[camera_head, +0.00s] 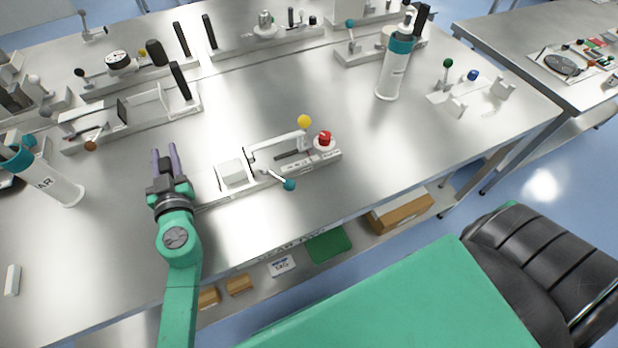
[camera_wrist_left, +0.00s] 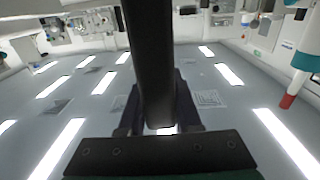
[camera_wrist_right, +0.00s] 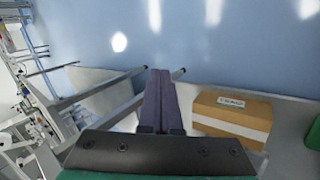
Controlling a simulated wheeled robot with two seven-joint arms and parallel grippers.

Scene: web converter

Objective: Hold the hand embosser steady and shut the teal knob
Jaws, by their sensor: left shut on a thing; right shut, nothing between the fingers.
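The device with the teal knob, which I take as the hand embosser (camera_head: 233,174), lies on the steel table in the head view. It has a long low base, a pale lever with a yellow ball, and a red button. The teal knob (camera_head: 289,184) sits on a short rod at its front side. My left gripper (camera_head: 164,152) is at the left end of this base. In the left wrist view a thick dark bar (camera_wrist_left: 150,60) stands between its fingers. Which part this bar is, I cannot tell. My right gripper (camera_wrist_right: 160,75) is shut and empty in the right wrist view, outside the head view.
A teal-capped bottle (camera_head: 393,70) stands at the back right, another bottle (camera_head: 52,183) at the left. Other fixtures with black handles (camera_head: 180,80) line the back. A cardboard box (camera_head: 402,210) sits on the shelf below.

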